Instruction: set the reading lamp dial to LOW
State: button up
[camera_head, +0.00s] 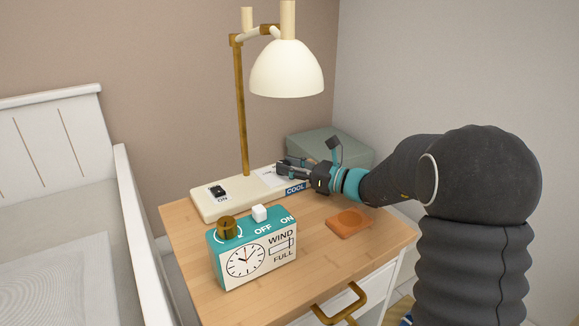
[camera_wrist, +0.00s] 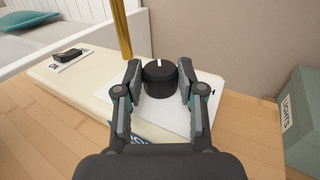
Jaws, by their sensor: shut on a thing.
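The reading lamp (camera_head: 287,72) stands at the back of the desk, with a cream shade and a brass pole. Its long cream base (camera_head: 232,198) lies across the desk top. The dial (camera_wrist: 159,78) is a black round knob with a white pointer line, on a white plate at the right part of the base. In the wrist view the pointer faces away from me, toward the wall. My gripper (camera_wrist: 160,82) is shut on the dial, one finger on each side. The plate's markings are mostly hidden.
A black rocker switch (camera_head: 217,191) sits at the base's left end. A teal clock box (camera_head: 250,252) stands in front of the base. An orange coaster (camera_head: 349,223) lies to the right. A grey-green box (camera_head: 330,146) stands behind my gripper. A bed (camera_head: 60,200) is at left.

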jog(key=shift+r+n+g+y+p, duration=0.1)
jog(key=shift+n+g+y+p, duration=0.2)
jog(key=shift+g, duration=0.1)
jog(key=n+g+p, duration=0.1)
jog(key=n+g+y+p, duration=0.1)
jog(key=g, duration=0.1)
jog(key=n+g+p, duration=0.1)
jog(key=shift+w+d+r+p, duration=0.1)
jog(key=shift+w+p, duration=0.2)
jog(key=shift+w+n+g+y+p, duration=0.15)
jog(key=shift+n+g+y+p, duration=0.15)
jog(key=shift+n+g+p, duration=1.15)
jog(key=shift+f+m+g, duration=0.2)
jog(key=shift+m+g, duration=0.15)
jog(key=shift+g, duration=0.3)
jog(key=o, duration=1.1)
jog(key=shift+o, duration=0.2)
jog(key=d, duration=1.2)
jog(key=shift+w, duration=0.1)
